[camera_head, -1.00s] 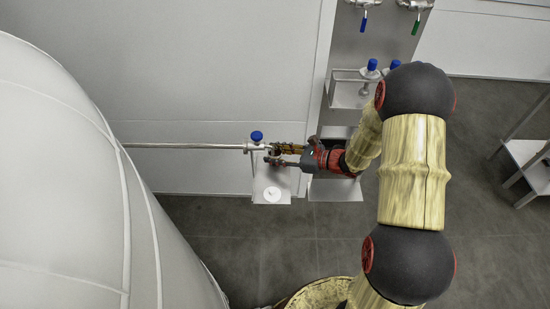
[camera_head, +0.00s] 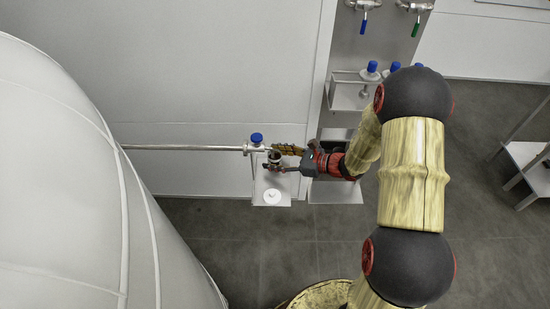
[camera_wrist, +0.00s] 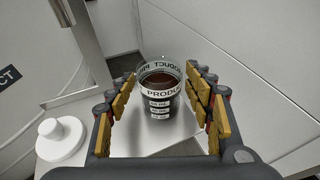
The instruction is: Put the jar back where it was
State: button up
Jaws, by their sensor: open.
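The jar (camera_wrist: 160,104) is a clear glass with dark brown contents and printed label bands. It has no lid on and stands upright on a small metal shelf (camera_wrist: 180,139). In the head view the jar (camera_head: 275,157) is at the left end of my gripper, under the sampling tap. My gripper (camera_wrist: 162,92) is open, with one yellow-padded finger on each side of the jar and visible gaps between. A white lid (camera_wrist: 60,139) with a knob lies on the shelf to the left; it also shows in the head view (camera_head: 272,196).
A tap with a blue knob (camera_head: 257,138) ends the pipe (camera_head: 185,147) from the large white tank (camera_head: 70,190). Another bracket shelf (camera_head: 345,97) with blue-topped items stands behind my arm. A panel wall is close behind the shelf.

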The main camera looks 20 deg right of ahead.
jog(key=shift+r, duration=0.15)
jog(key=shift+s+d+r, duration=0.15)
jog(key=shift+d, duration=0.1)
jog(key=p+v, duration=0.4)
jog(key=v, duration=0.7)
jog(key=s+a+r+n+g+h, duration=0.2)
jog(key=s+a+r+n+g, duration=0.5)
jog(key=s+a+r+n, duration=0.5)
jog(key=s+d+r+n+t+h, duration=0.3)
jog(key=s+r+n+h, duration=0.5)
jog(key=n, duration=0.6)
notch_tip(320, 180, up, 3)
jog(key=s, duration=0.2)
jog(key=shift+s+d+h, duration=0.3)
jog(key=shift+s+h, duration=0.1)
